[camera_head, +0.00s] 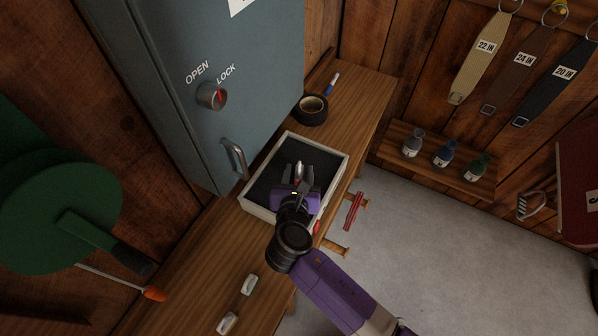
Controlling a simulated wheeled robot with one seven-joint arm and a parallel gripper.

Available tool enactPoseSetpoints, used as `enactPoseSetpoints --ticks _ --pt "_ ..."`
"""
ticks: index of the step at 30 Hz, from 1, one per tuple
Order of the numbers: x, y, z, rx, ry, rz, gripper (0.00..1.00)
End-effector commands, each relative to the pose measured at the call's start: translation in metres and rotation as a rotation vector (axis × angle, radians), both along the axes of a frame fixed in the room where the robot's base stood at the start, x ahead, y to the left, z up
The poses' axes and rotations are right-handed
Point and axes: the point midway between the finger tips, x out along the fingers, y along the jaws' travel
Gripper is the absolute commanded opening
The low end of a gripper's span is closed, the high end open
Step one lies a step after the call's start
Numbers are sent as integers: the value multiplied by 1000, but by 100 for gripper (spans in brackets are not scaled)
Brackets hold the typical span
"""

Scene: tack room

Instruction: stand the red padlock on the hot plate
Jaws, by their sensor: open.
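My gripper (296,175) reaches over a pale-rimmed tray (330,153) with a dark lining, on the wooden bench. Its fingers are apart. A small silvery, rounded thing (298,171) shows between the fingers; I cannot tell whether it is a padlock's shackle or whether they touch it. A small red piece (318,227) shows beside my wrist at the tray's near right edge, mostly hidden by my arm; I cannot tell whether it is the red padlock. I cannot make out a hot plate in this view.
A blue-grey cabinet (215,50) with an OPEN/LOCK knob (211,96) and handle (234,158) stands left of the tray. A black tape roll (312,110) and marker (332,83) lie behind it. Two small pale items (249,284) lie in front. Bottles (445,154) stand on a right shelf.

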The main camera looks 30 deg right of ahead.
Motion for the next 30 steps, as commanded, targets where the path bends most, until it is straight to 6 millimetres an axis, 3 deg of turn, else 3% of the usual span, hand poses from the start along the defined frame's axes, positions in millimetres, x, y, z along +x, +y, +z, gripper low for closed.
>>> enactPoseSetpoints --ticks 5,18,30 --pt "-12 8 8 0 -1 2 41" --pt "-79 49 40 0 0 2 41" --pt "-95 58 48 0 0 0 41"
